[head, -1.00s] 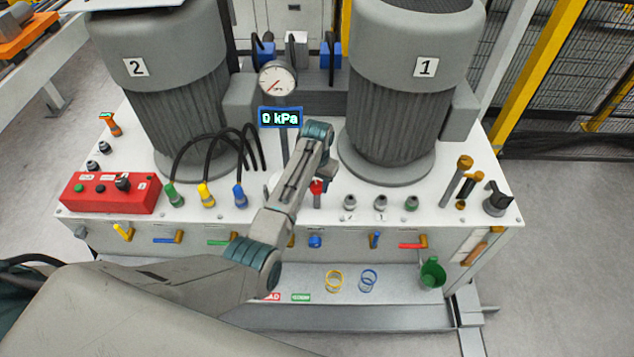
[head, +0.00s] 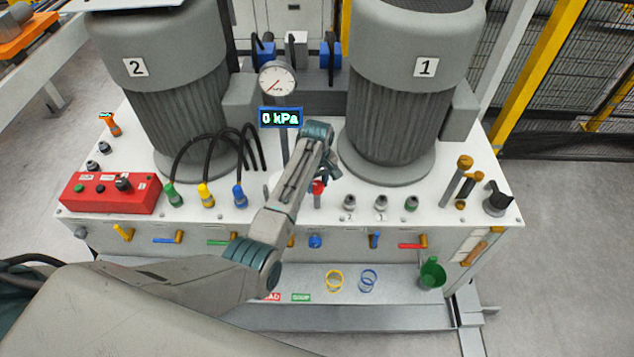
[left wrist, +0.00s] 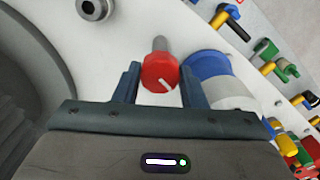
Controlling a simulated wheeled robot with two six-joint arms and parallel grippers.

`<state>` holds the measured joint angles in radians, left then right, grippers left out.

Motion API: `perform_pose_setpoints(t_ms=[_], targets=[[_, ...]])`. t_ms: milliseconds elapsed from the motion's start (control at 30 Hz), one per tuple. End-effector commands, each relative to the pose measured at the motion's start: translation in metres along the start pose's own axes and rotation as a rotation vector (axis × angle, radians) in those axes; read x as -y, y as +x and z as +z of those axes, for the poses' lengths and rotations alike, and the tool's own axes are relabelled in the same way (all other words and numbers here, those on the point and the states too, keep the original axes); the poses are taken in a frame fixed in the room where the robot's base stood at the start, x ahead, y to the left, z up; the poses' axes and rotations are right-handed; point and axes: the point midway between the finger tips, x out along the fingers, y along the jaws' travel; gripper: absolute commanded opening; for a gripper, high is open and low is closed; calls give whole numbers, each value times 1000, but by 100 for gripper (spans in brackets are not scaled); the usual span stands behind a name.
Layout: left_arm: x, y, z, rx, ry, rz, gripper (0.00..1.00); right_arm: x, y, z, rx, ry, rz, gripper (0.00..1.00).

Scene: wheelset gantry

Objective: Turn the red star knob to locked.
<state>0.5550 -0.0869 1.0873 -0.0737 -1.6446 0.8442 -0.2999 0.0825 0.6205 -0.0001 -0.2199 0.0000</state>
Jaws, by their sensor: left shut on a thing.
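The red star knob (head: 318,187) stands on the white top plate of the bench, in front of and between the two motors. In the left wrist view the red knob (left wrist: 160,72) sits on a grey stem and has a white line on its face. My left gripper (head: 327,175) reaches down to it from above. In the wrist view its two dark fingers (left wrist: 160,84) stand on either side of the knob, shut on it. The arm hides part of the plate left of the knob. No locked marking is readable. My right gripper is not in view.
The pressure gauge (head: 277,80) and the 0 kPa display (head: 281,118) stand behind the arm. Motor 2 (head: 165,100) and motor 1 (head: 400,100) rise on either side. A blue and white fitting (left wrist: 215,75) is close beside the right finger in the wrist view.

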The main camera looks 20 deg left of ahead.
Motion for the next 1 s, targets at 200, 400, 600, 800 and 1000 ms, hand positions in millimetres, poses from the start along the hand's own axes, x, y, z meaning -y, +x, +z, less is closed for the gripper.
perform_pose_setpoints(t_ms=[200,400,600,800,1000], targets=[[-1,-2,-1,-3,-146,2,15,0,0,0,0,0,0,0],[-1,-2,-1,-4,-230,3,15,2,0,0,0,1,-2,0],[-1,-2,-2,-4,-270,3,15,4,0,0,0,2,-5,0],[-1,-2,-2,-4,-279,3,15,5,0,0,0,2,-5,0],[-1,-2,-2,-4,-279,3,15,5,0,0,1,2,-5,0]])
